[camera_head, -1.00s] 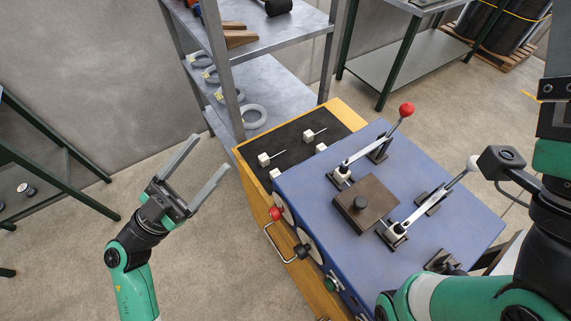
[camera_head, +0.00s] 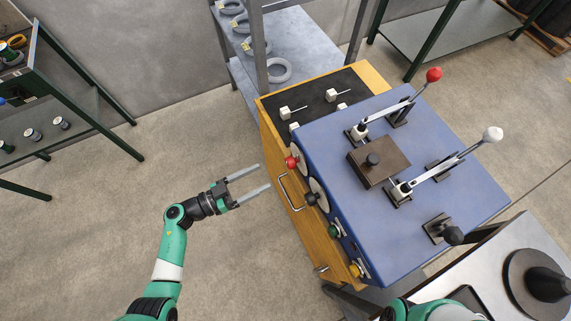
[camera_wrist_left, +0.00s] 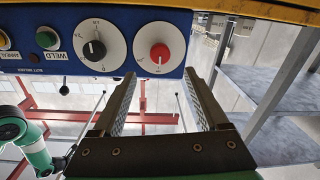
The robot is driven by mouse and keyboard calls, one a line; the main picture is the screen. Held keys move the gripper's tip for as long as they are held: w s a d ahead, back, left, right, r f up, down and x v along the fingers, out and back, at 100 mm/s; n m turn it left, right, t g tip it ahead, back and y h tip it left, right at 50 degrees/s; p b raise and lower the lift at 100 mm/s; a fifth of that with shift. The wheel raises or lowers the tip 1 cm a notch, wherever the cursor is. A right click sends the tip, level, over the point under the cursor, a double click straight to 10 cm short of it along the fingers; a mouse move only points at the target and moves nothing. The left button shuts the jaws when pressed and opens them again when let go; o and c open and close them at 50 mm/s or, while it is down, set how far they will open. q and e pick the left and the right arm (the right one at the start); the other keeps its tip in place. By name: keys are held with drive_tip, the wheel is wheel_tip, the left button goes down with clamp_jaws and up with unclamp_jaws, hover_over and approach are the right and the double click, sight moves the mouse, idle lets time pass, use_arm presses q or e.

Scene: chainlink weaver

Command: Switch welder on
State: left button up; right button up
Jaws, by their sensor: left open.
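The blue welder (camera_head: 405,215) sits on a yellow cabinet. Its front panel carries a red knob (camera_head: 291,162) on a white dial, a black knob (camera_head: 310,198) on a second dial, a green button (camera_head: 334,231) and a yellow button (camera_head: 356,270). My left gripper (camera_head: 265,177) is open and empty, its fingers pointing at the panel's red-knob end, short of it. In the left wrist view the panel appears upside down, with the red knob (camera_wrist_left: 160,54) beyond and between the fingers. The green button (camera_wrist_left: 47,38) there is labelled WELD. My right gripper is not in view.
Two levers, with red (camera_head: 433,75) and white (camera_head: 492,134) grips, stand on the welder top. A cabinet handle (camera_head: 289,190) juts out below the panel. A metal shelf (camera_head: 305,50) stands behind.

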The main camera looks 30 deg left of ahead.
sight(293, 162)
use_arm(q)
drive_tip(key=b+x, duration=0.2)
drive_tip(key=x, duration=0.7)
drive_tip(key=shift+w+b, duration=0.15)
drive_tip(key=shift+b, duration=0.25)
drive_tip(key=shift+d, duration=0.1)
clamp_jaws()
